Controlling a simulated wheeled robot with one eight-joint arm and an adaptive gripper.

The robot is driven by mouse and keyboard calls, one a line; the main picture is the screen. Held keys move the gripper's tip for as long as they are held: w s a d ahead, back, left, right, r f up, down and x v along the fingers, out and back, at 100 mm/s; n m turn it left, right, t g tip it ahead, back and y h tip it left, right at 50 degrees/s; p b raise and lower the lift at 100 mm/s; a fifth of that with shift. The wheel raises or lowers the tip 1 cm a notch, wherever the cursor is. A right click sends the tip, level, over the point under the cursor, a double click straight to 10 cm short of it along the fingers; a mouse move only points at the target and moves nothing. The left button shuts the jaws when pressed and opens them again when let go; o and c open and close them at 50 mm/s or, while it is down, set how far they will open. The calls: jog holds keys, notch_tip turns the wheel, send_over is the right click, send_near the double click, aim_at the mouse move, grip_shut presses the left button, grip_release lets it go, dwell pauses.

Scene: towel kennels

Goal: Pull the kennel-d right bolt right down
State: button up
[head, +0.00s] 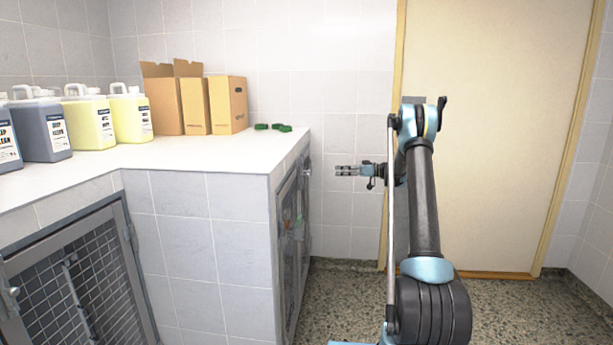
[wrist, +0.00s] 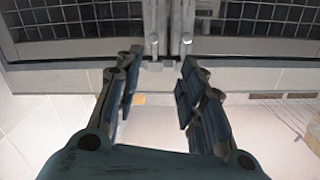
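In the wrist view two mesh kennel doors (wrist: 60,22) meet near the top middle, with metal uprights between them. A small pale bolt-like fitting (wrist: 187,40) is on the right upright, close to the right fingertip. Another small fitting shows beside the left upright. No label is readable, so I cannot tell which is the kennel-d right bolt. My gripper (wrist: 164,62) is open, with nothing between its fingers. In the head view my gripper (head: 348,170) is level, pointing left, apart from the kennel front (head: 291,235), which is seen steeply from the side.
The white counter (head: 215,160) above the kennels holds several jugs (head: 131,115), cardboard boxes (head: 228,104) and green items (head: 271,127). Another mesh kennel door (head: 85,280) is at lower left. A cream door (head: 490,130) stands behind my arm. Speckled floor (head: 335,300) is clear near the kennel.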

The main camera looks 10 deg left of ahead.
jog(key=shift+n+y, duration=0.3)
jog(key=a, duration=0.5)
jog(key=w+a+f, duration=0.1)
jog(key=a, duration=0.5)
jog(key=w+a, duration=0.1)
jog(key=a, duration=0.5)
jog(key=shift+f, duration=0.25)
grip_shut()
